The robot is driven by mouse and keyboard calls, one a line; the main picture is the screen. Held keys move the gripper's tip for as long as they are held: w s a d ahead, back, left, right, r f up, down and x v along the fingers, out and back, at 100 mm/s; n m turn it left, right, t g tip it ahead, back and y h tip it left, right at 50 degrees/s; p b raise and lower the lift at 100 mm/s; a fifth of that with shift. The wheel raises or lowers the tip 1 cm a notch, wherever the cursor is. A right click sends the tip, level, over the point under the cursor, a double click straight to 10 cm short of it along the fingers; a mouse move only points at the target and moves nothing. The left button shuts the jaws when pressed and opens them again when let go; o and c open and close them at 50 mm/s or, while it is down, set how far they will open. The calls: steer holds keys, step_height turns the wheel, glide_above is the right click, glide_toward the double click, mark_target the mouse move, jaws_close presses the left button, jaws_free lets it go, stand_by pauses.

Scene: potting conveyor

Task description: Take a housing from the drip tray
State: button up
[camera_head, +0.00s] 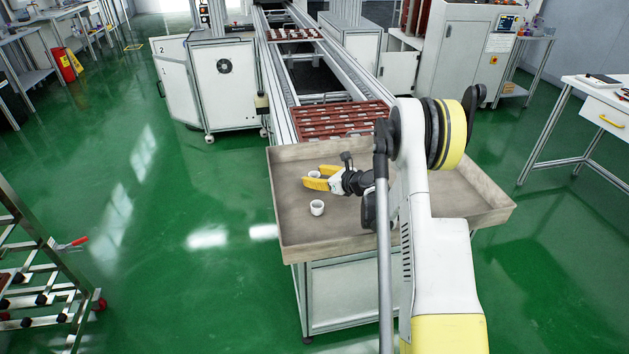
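The drip tray (282,222) is a shallow grey-beige tray with raised walls on a metal frame, at the conveyor's near end. One small white cup-shaped housing (317,208) stands upright in its left part, apart from my gripper. My gripper (311,176) has yellow fingers and reaches low into the tray from the right. A second white housing (314,174) shows between the fingers, partly hidden by them. I cannot tell whether the fingers touch it or have closed on it. My arm hides part of the tray's right side.
The conveyor (281,107) runs away behind the tray, with reddish-brown carriers (335,120) at its near end. A white cabinet (226,85) stands left of it. A metal rack (45,262) is at the far left and a workbench (597,104) at the right. Green floor left of the tray is clear.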

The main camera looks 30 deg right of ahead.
steer(key=c, duration=0.6)
